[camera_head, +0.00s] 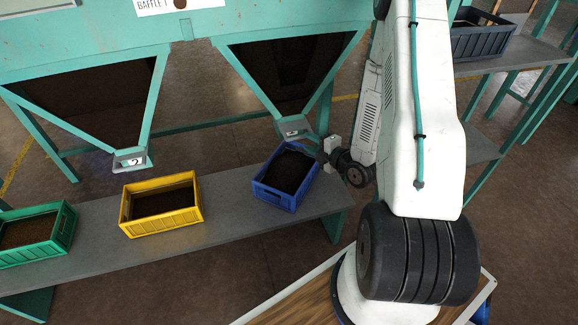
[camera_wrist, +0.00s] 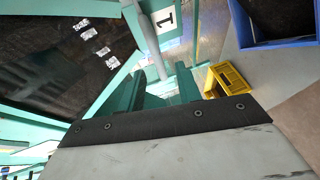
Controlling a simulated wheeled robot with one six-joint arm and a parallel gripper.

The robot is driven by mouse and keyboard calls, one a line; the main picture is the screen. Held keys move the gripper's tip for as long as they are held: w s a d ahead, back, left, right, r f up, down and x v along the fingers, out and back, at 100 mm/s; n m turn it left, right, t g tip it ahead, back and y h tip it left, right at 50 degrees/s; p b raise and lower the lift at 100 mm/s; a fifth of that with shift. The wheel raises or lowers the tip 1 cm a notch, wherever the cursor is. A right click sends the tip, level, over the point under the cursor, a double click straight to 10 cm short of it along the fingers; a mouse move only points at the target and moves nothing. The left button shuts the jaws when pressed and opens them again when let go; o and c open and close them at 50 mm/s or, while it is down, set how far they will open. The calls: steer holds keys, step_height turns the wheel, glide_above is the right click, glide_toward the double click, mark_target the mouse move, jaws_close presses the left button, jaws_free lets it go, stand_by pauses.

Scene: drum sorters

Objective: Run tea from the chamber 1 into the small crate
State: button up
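Chamber 1 (camera_head: 290,65) is the dark right-hand hopper of the teal machine, with a grey gate at its bottom tip (camera_head: 294,127). A "1" plate (camera_wrist: 166,18) shows in the wrist view. A blue crate (camera_head: 262,190) of dark tea sits below that tip and also shows in the wrist view (camera_wrist: 287,43). Which crate is the small one, I cannot tell. My gripper (camera_head: 324,150) is just right of the gate. In the wrist view its teal fingers (camera_wrist: 168,75) are apart, with the lower end of a grey rod (camera_wrist: 146,30) near the left finger; contact is unclear.
A yellow crate (camera_head: 126,216) of dark tea stands on the grey bench (camera_head: 95,238) below hopper 2 (camera_head: 90,95). A green crate (camera_head: 67,226) stands at far left. A dark crate (camera_head: 480,41) sits on a shelf at upper right. Teal legs and bars surround the gate.

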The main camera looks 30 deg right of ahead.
stand_by(0.4)
steer(key=shift+d, duration=0.15)
steer(key=c, duration=0.5)
steer(key=d, duration=0.1)
steer(key=s+d, duration=0.1)
steer(key=d+h, duration=0.1)
steer(key=shift+s+d+r+m, duration=0.15)
steer(key=shift+s+d+m, duration=0.15)
steer(key=shift+s+m, duration=0.1)
jaws_close()
steer(key=s+r+n+g+y, duration=0.1)
steer(key=s+r+n+y, duration=0.1)
steer(key=s+n+y, duration=0.45)
steer(key=w+a+f+m, duration=0.2)
steer(key=w+a, duration=0.1)
steer(key=w, duration=0.7)
steer(key=shift+a+f, duration=0.15)
steer(key=shift+f, duration=0.15)
